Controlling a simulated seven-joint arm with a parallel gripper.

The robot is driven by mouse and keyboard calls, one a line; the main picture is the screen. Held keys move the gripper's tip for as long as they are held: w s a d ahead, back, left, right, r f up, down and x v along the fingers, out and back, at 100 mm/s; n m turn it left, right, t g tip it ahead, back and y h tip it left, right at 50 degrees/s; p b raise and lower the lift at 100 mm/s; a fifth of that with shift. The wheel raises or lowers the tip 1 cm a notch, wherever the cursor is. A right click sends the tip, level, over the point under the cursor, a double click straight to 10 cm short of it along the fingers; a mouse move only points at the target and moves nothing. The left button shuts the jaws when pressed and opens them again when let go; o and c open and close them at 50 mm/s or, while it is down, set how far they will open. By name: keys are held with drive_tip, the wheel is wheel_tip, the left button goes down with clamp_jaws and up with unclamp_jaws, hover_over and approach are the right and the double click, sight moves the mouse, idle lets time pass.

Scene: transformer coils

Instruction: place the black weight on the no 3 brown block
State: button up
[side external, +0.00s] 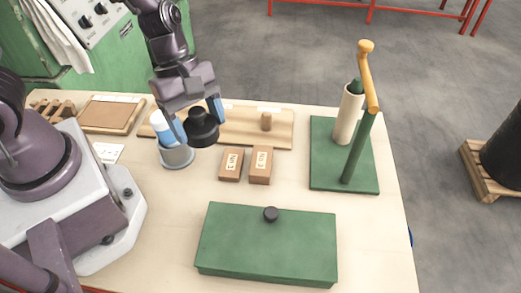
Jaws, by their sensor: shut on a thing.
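My gripper (199,121) has blue fingertips on either side of the black weight (203,132), a round disc with a raised knob, and is shut on it. The weight is held in the air, above and to the left of two small brown blocks in the picture. The left brown block (231,165) and the right brown block (261,165) lie side by side on the table with a small gap. Each bears a white label; the numbers are too small to read surely. Nothing lies on either block.
A green stand (327,180) with a tall yellow-topped post is at right. A green lidded box (266,245) sits in front.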

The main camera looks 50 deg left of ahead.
drive_tip(key=w+d+f, duration=0.2)
drive_tip(key=w+f, duration=0.1)
drive_tip(key=w, duration=0.3)
hover_over(264, 163)
drive_tip(key=a, duration=0.2)
drive_tip(key=f, duration=0.5)
drive_tip(key=shift+s+d+f, duration=0.1)
drive_tip(key=shift+d, duration=0.15)
drive_tip(key=shift+w+f, duration=0.2)
drive_tip(key=shift+f, duration=1.55)
drive_tip(key=o, duration=1.4)
drive_tip(key=shift+f, duration=0.2)
drive_tip(key=shift+r, duration=0.1)
